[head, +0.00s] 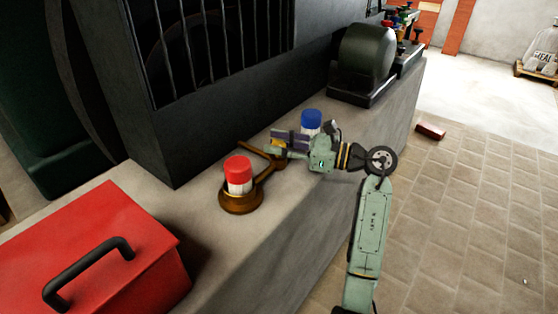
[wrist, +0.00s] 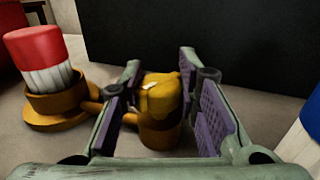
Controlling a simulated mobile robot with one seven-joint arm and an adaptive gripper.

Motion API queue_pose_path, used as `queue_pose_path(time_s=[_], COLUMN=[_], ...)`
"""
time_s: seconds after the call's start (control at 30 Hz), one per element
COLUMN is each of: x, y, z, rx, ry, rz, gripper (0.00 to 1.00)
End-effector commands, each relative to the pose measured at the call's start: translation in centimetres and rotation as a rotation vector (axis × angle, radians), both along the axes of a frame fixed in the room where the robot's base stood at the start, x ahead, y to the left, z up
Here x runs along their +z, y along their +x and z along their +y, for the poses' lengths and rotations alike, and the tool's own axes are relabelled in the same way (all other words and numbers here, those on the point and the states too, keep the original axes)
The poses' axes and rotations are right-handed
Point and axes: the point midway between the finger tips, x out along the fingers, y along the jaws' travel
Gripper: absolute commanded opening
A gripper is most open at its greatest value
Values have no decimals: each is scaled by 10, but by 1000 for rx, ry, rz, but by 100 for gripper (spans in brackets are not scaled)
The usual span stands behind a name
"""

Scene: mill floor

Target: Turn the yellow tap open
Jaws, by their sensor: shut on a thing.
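The yellow tap (wrist: 160,125) is a worn, squat, orange-yellow piece in the middle of the wrist view, between the two purple-padded fingers of my gripper (wrist: 160,78). My gripper is shut on it. A short yellow-brown pipe runs left from it to a round brass-coloured base (wrist: 52,118). In the head view my gripper (head: 277,143) reaches in from the right over the stone ledge, and its fingers hide much of the tap. A brown bar (head: 254,149) sticks out to the left of the fingers.
A red-capped white container (head: 238,175) stands on the brass base, left of my gripper. A blue-capped one (head: 311,123) stands close behind it. A red toolbox (head: 100,255) sits at lower left. A dark barred machine (head: 190,70) backs the ledge (head: 255,270).

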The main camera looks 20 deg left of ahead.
Motion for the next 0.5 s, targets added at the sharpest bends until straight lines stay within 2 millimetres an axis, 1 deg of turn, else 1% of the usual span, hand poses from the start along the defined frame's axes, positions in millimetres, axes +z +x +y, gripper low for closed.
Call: queue_pose_path(time_s=[0.03, 0.3, 0.5], x=[-9, -7, -5], y=[1, 0, -1], z=[1, 2, 3], rx=[47, 265, 378], ry=[-4, -3, -3], rz=[-2, 1, 2], gripper=[2, 2, 2])
